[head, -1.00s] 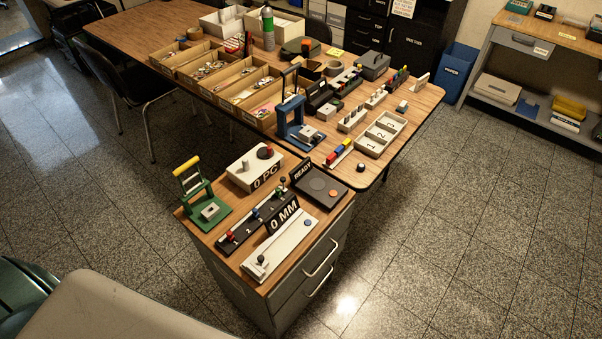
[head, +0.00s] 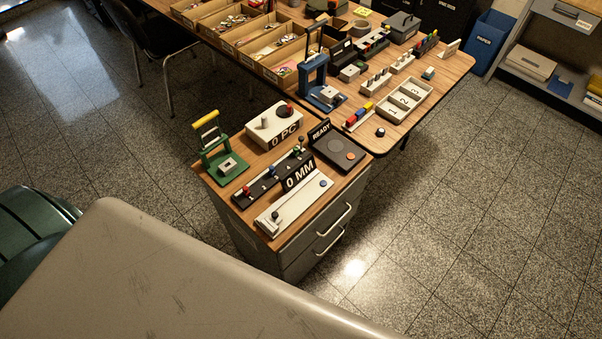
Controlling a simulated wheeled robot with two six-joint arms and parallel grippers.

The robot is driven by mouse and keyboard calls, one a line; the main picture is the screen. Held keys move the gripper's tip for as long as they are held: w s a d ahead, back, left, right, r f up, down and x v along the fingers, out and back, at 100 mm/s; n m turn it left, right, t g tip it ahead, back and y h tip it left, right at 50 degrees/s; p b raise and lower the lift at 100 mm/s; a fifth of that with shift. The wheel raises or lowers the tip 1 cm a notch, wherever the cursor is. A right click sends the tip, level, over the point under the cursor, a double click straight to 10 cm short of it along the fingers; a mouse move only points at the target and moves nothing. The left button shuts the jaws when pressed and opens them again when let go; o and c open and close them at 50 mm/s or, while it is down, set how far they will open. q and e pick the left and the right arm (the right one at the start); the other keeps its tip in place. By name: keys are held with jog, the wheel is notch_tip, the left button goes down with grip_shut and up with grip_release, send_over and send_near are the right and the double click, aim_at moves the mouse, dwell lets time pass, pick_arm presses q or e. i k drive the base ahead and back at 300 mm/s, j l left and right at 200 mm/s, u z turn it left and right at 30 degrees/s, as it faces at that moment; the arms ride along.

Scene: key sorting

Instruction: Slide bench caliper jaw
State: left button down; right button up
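The bench caliper (head: 293,205) is a pale flat bar on the front of the small cabinet top. A dark knob (head: 275,216) stands at its left end, and a blue button (head: 323,183) sits near its right end. A black display (head: 300,174) behind it reads "0 MM". I cannot tell for certain which part is the sliding jaw. Neither of my grippers is in view.
The cabinet (head: 318,235) also carries a green press (head: 220,155), a white "0 PC" counter (head: 273,125), a black rail with coloured knobs (head: 270,178) and a "READY" pad (head: 340,152). A large grey surface (head: 150,270) fills the lower left. Floor at right is clear.

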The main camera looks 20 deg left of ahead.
aim_at(273, 219)
jog(key=u, duration=1.05)
